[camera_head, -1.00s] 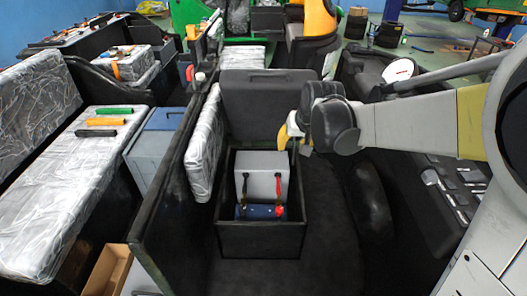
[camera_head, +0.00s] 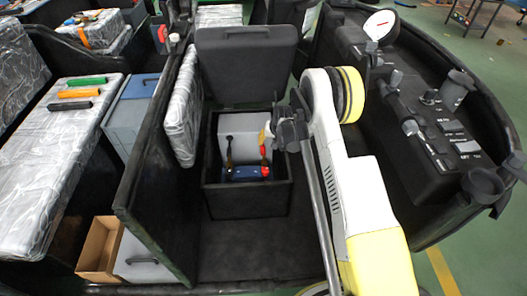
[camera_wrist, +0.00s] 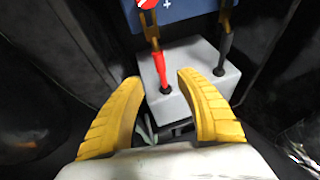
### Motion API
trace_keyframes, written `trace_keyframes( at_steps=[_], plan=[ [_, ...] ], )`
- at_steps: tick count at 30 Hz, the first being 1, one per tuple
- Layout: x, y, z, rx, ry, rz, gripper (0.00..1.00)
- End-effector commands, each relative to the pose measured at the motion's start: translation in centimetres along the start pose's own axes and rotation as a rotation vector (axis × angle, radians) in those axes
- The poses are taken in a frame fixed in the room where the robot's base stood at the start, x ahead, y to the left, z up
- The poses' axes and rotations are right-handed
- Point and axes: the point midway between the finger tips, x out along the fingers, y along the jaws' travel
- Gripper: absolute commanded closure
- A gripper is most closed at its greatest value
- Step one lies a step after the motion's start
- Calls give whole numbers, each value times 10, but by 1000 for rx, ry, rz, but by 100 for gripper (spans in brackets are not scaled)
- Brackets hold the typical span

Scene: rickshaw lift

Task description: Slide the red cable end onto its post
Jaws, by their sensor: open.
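A grey block (camera_head: 238,127) and a low blue unit (camera_head: 243,175) sit inside an open black box. The red cable end (camera_wrist: 161,72) shows as a red sleeve at the grey block's face, with an orange-brown lead running to a red round piece (camera_wrist: 147,4) on the blue unit (camera_wrist: 185,10). A black cable end (camera_wrist: 222,60) stands to its right. My gripper (camera_wrist: 158,77) is open; its yellow fingers flank the red sleeve in the wrist view, and contact cannot be told. In the head view my gripper (camera_head: 268,131) is at the box's upper right. A separate post cannot be made out.
The black box (camera_head: 246,202) has a raised lid (camera_head: 245,62) behind it. A tall black panel (camera_head: 160,150) stands to the left. A console with levers (camera_head: 440,130) is to the right. Dark floor is clear in front of the box.

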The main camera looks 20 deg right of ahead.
Motion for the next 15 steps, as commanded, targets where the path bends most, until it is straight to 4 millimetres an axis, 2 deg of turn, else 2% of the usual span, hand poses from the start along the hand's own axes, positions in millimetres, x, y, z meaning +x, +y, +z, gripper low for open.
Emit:
trace_keyframes(
  at_steps=[5,15],
  plan=[
    [21,1,2,1,-1,-1,57],
    [87,2,2,1,-1,0,57]
  ],
)
